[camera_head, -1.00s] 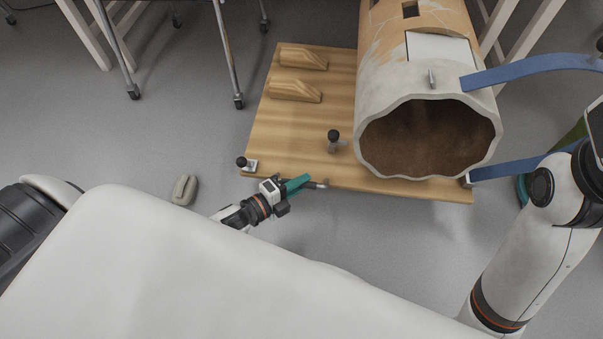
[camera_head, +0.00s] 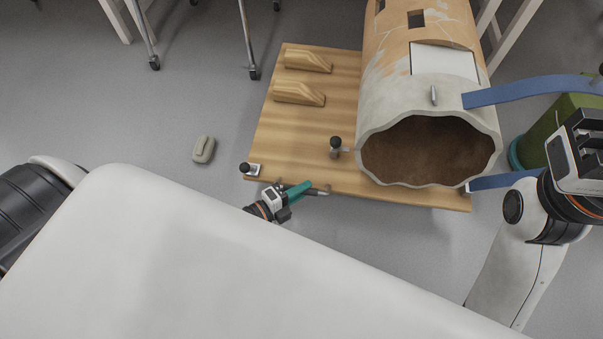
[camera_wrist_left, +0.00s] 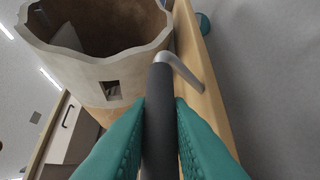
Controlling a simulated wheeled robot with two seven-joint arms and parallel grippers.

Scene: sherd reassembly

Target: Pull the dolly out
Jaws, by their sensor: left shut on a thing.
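The dolly (camera_head: 297,125) is a flat wooden board with a grey bar handle (camera_head: 318,192) at its near edge. It carries a large pale, broken-rimmed hollow cylinder (camera_head: 372,113) on its right part. My left gripper (camera_head: 298,190), with teal fingers, is shut on the dolly's handle; the left wrist view shows the handle's dark grip (camera_wrist_left: 158,115) between the fingers. My right gripper (camera_head: 585,140) is at the right edge, beside the dolly, and its fingers cannot be made out clearly.
A grey stone-like lump (camera_head: 203,150) lies on the floor left of the dolly. Table legs on casters (camera_head: 248,45) stand behind it. A green container (camera_head: 560,130) is at the right, near my right arm. Two blue straps (camera_head: 520,92) reach from the cylinder's side. The floor left of the dolly is mostly clear.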

